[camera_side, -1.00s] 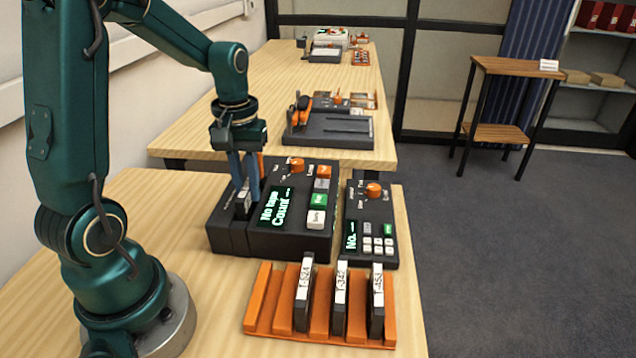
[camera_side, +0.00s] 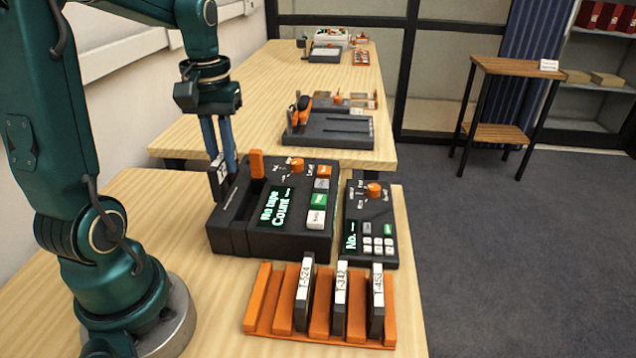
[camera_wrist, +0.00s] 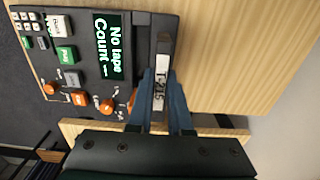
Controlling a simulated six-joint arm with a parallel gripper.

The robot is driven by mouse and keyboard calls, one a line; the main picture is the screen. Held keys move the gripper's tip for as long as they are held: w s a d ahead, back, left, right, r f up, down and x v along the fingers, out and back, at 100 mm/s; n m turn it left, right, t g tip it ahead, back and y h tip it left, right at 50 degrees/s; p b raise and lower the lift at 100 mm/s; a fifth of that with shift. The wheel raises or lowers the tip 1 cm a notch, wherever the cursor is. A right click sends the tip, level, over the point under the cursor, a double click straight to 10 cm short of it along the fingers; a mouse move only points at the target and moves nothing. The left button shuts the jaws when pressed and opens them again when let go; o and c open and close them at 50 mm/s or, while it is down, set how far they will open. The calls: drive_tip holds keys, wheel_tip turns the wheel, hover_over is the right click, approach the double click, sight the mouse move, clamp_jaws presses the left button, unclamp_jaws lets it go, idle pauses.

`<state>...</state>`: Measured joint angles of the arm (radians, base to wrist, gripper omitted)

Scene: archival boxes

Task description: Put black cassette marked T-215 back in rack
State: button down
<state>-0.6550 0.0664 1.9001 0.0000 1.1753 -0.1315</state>
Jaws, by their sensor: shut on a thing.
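My gripper (camera_side: 226,172) is shut on a black cassette (camera_side: 216,184) with a white label. In the wrist view the label on the cassette (camera_wrist: 160,75) reads T-215, and the blue fingers (camera_wrist: 160,80) close on it. The cassette is upright at the left edge of the black tape machine (camera_side: 290,240), whose display reads "No tape Count". The orange rack (camera_side: 256,305) stands in front of the machine. It holds black cassettes T-524 (camera_side: 303,300), T-342 (camera_side: 340,305) and T-453 (camera_side: 376,305). The slot at its left end is empty.
A smaller keypad unit (camera_side: 366,240) stands right of the tape machine, with an orange knob. An upright orange lever (camera_side: 257,163) rises from the machine near the gripper. Bare table lies left of the rack. A second table (camera_side: 230,115) behind carries other devices.

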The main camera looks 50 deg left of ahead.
drive_tip(key=s+a+r, duration=0.5)
drive_tip(key=s, duration=0.1)
drive_tip(key=w+d+f, duration=0.4)
drive_tip(key=w+d, duration=0.1)
drive_tip(key=d, duration=0.6)
drive_tip(key=shift+s+d+f, duration=0.35)
drive_tip(key=shift+d+f, duration=0.8)
drive_tip(key=shift+d, duration=0.85)
drive_tip(key=shift+s+d+f, duration=0.35)
drive_tip(key=shift+d+f, duration=0.8)
drive_tip(key=shift+d, duration=0.8)
drive_tip(key=shift+s+d+f, duration=0.35)
drive_tip(key=shift+d+f, duration=0.8)
drive_tip(key=shift+d, duration=0.85)
drive_tip(key=shift+f, duration=0.15)
drive_tip(key=shift+f, duration=0.6)
drive_tip(key=shift+f, duration=0.15)
drive_tip(key=shift+f, duration=0.5)
drive_tip(key=shift+f, duration=0.25)
